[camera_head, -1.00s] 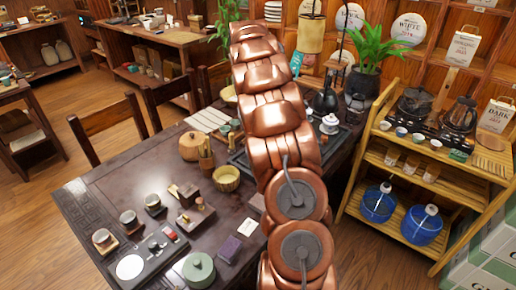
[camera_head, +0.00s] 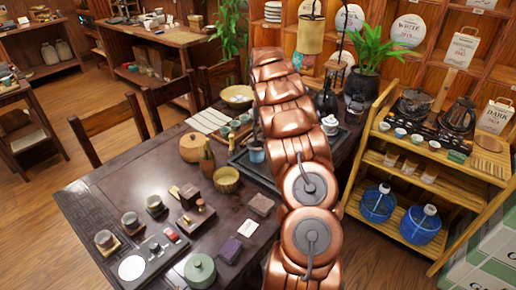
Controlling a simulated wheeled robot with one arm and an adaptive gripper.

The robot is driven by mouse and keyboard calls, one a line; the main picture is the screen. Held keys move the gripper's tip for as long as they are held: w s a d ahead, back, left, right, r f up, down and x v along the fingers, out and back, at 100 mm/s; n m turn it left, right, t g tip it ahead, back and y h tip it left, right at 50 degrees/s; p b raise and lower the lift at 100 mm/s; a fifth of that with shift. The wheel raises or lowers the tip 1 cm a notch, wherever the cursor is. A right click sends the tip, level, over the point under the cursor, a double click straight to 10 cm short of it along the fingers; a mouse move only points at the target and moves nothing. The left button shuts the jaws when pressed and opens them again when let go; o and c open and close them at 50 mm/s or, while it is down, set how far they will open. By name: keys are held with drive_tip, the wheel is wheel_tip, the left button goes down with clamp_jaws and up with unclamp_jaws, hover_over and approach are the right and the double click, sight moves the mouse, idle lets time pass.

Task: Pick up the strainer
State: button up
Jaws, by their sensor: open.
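I cannot make out a strainer for certain in the head view. The dark table (camera_head: 115,190) carries the tea things. A dark tea tray (camera_head: 262,171) lies partly behind my copper arm, with a small blue-grey vessel (camera_head: 257,152) on it. A white lidded piece (camera_head: 330,125) and a dark tall vessel (camera_head: 326,102) stand right of my arm. My arm rises from the bottom across the table and covers part of the tray. My gripper does not show.
A round wooden pot (camera_head: 194,147), a yellow basket-like bowl (camera_head: 227,180), a green lidded pot (camera_head: 200,270) and several cups stand on the table. A bamboo shelf (camera_head: 408,222) stands at the right. Chairs (camera_head: 110,125) line the far-left side.

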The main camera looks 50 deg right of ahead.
sight(263, 141)
drive_tip(key=shift+f+p, duration=0.7)
drive_tip(key=shift+f, duration=1.2)
clamp_jaws()
